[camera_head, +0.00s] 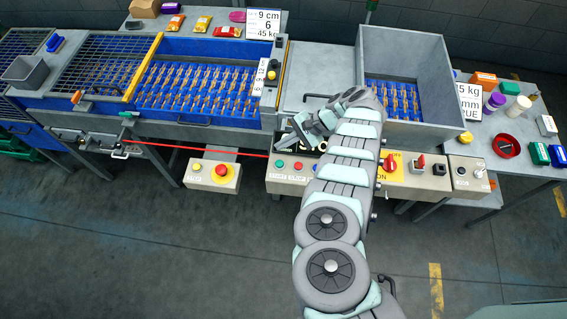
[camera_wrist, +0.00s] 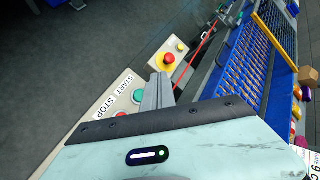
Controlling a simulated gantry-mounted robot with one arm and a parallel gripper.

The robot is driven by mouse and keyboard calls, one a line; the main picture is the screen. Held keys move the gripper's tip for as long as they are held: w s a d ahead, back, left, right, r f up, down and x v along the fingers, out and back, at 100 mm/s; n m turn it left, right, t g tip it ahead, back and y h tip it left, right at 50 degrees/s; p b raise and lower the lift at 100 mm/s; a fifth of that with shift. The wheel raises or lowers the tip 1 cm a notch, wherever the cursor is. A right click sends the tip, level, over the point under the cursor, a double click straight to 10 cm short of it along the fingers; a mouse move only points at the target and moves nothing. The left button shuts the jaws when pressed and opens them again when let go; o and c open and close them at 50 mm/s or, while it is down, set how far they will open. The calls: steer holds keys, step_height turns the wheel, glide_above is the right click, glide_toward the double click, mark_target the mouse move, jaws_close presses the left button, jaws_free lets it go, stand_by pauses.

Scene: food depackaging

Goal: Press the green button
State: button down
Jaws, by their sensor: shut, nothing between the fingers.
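In the wrist view the green button (camera_wrist: 138,97) lies by the word START, just left of my fingers. My gripper (camera_head: 284,143) is just behind and above the green button in the head view. Its fingers (camera_wrist: 158,82) are shut together and empty. They appear apart from the button, though the exact height gap is hard to tell. My arm hides the middle of the panel.
A separate box with a red emergency stop (camera_head: 221,171) stands left of the panel, also visible in the wrist view (camera_wrist: 169,59). Right of my arm are a red switch on yellow (camera_head: 390,163) and more controls. A blue conveyor tray (camera_head: 193,47) lies behind.

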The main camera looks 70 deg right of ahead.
mark_target(283, 163)
steer(key=shift+w+f, duration=0.1)
step_height(283, 163, down, 9)
steer(key=b, duration=0.7)
steer(key=shift+b, duration=0.4)
stand_by(1.6)
steer(key=shift+f+b, duration=0.3)
steer(key=shift+b, duration=0.25)
steer(key=shift+f+b, duration=0.55)
steer(key=shift+b, duration=0.05)
stand_by(0.5)
steer(key=shift+r, duration=0.1)
steer(key=shift+r+p, duration=0.7)
steer(key=shift+r, duration=0.2)
